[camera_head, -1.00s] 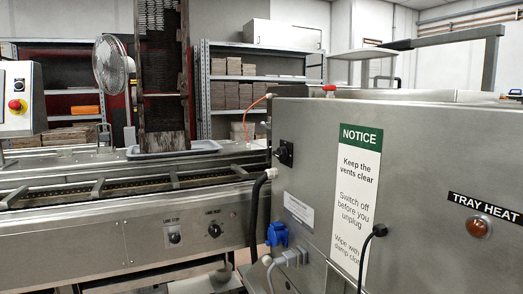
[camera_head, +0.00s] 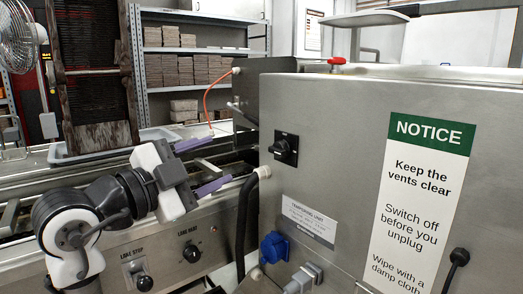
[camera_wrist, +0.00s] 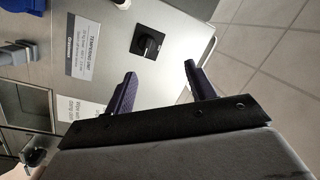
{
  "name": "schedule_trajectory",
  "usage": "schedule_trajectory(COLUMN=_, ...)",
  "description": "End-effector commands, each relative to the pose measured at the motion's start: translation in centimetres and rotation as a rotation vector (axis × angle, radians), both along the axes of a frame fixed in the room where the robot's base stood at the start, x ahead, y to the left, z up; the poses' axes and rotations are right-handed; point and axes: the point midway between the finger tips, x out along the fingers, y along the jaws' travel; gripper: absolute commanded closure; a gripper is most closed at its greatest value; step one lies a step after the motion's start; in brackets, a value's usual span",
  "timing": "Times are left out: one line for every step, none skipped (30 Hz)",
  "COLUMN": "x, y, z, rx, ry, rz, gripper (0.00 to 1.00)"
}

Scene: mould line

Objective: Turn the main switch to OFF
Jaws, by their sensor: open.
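The main switch appears to be the black rotary knob on a square black plate (camera_head: 284,148), on the steel panel of the tempering unit (camera_head: 340,112). The same switch shows in the wrist view (camera_wrist: 149,43), beyond my fingertips and a little left of the gap. Its set position is too small to read. My gripper (camera_head: 213,165), with two purple fingers, is open and empty, to the left of the switch and apart from it. In the wrist view both fingers (camera_wrist: 160,78) stand wide apart with nothing between them.
A blue socket (camera_head: 274,247) and a grey plug (camera_head: 303,277) sit below the switch. A black hose (camera_head: 246,215) runs down beside the panel edge. The line's front panel has a line heat knob (camera_head: 191,252) and a line stop knob (camera_head: 142,282). A notice (camera_head: 420,200) is right.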

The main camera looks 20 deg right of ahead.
Motion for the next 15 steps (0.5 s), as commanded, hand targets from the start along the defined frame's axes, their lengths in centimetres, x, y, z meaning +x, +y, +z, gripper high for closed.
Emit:
schedule_trajectory(x=-0.3, y=-0.8, z=-0.4, rx=0.043, ry=0.002, rz=-0.031, gripper=0.45)
schedule_trajectory(x=-0.5, y=-1.2, z=-0.6, rx=0.06, ry=0.004, rz=-0.045, gripper=0.45)
schedule_trajectory(x=-0.5, y=-1.6, z=-0.8, rx=0.075, ry=0.004, rz=-0.057, gripper=0.45)
schedule_trajectory(x=-0.5, y=-1.8, z=-0.9, rx=0.081, ry=0.004, rz=-0.062, gripper=0.45)
schedule_trajectory(x=-0.5, y=-2.1, z=-1.0, rx=0.086, ry=0.005, rz=-0.065, gripper=0.45)
schedule_trajectory(x=-0.3, y=-2.5, z=-1.0, rx=0.087, ry=0.005, rz=-0.067, gripper=0.45)
schedule_trajectory(x=-0.1, y=-2.9, z=-1.0, rx=0.087, ry=0.006, rz=-0.068, gripper=0.45)
schedule_trajectory(x=0.1, y=-3.3, z=-0.9, rx=0.085, ry=0.006, rz=-0.067, gripper=0.45)
schedule_trajectory(x=0.4, y=-3.9, z=-0.9, rx=0.084, ry=0.005, rz=-0.067, gripper=0.45)
schedule_trajectory(x=0.6, y=-4.5, z=-0.9, rx=0.085, ry=0.006, rz=-0.067, gripper=0.45)
schedule_trajectory(x=0.9, y=-5.0, z=-0.8, rx=0.085, ry=0.007, rz=-0.067, gripper=0.45)
schedule_trajectory(x=1.3, y=-5.7, z=-0.8, rx=0.083, ry=0.007, rz=-0.067, gripper=0.45)
schedule_trajectory(x=1.6, y=-6.4, z=-0.8, rx=0.083, ry=0.008, rz=-0.067, gripper=0.45)
schedule_trajectory(x=1.9, y=-7.0, z=-0.8, rx=0.083, ry=0.008, rz=-0.067, gripper=0.45)
schedule_trajectory(x=2.3, y=-7.7, z=-0.8, rx=0.082, ry=0.009, rz=-0.066, gripper=0.45)
